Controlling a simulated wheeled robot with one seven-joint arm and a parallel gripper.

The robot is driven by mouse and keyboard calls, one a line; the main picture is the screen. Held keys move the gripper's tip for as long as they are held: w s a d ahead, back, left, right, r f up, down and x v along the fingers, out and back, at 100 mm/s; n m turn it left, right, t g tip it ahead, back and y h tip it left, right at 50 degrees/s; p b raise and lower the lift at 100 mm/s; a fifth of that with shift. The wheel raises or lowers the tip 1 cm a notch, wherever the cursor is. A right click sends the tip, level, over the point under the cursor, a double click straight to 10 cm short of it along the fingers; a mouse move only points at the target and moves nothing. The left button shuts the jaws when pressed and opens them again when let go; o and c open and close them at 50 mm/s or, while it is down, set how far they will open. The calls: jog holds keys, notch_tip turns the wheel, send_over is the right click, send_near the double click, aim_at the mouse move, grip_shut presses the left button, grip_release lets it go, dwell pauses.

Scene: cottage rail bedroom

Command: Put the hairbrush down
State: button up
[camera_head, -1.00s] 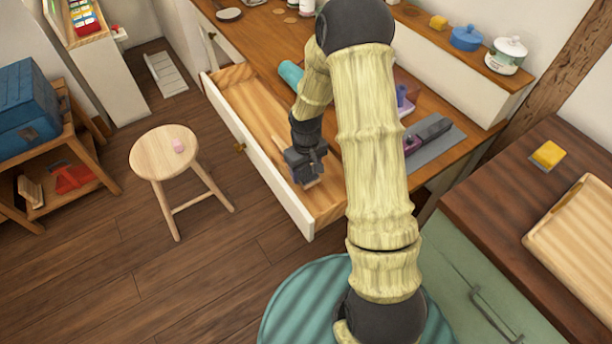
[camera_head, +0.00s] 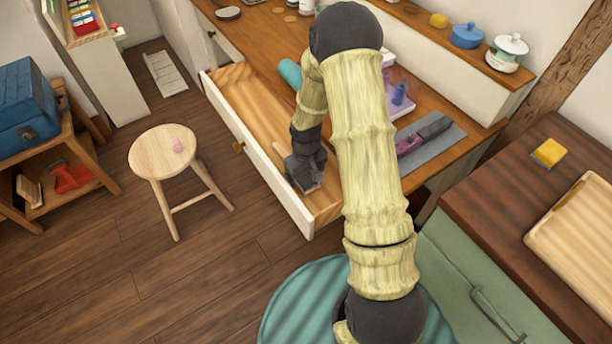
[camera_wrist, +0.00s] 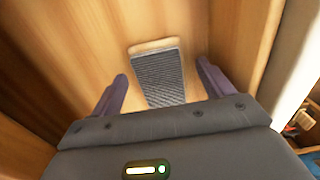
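The hairbrush (camera_wrist: 158,76) shows in the wrist view as a pale wooden head with a dark grey bristle pad facing the camera. It lies in the open wooden drawer (camera_head: 245,95); its lower part is hidden behind my gripper's body. My gripper (camera_wrist: 162,72) is open, one finger on each side of the brush, with a visible gap on both sides. In the head view my gripper (camera_head: 304,183) reaches down into the near end of the drawer, with only a pale sliver of wood showing beside it.
The drawer's white front (camera_head: 262,160) and side walls stand close around my gripper. A teal cylinder (camera_head: 290,73) lies at the drawer's desk-side edge. A grey mat (camera_head: 440,145) with a purple and dark item lies on the desk. A round stool (camera_head: 160,155) stands left.

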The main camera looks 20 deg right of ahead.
notch_tip(320, 180, up, 12)
jog(key=p, duration=0.2)
jog(key=shift+r, duration=0.15)
dwell(0.4)
dwell(0.4)
jog(key=s+r+m+t, duration=0.2)
jog(key=s+r+m, duration=0.1)
jog(key=s+r, duration=0.7)
jog(key=s, duration=0.4)
jog(key=shift+s+r+m+t, duration=0.15)
jog(key=shift+s+m+t, duration=0.05)
jog(key=shift+m+t, duration=0.1)
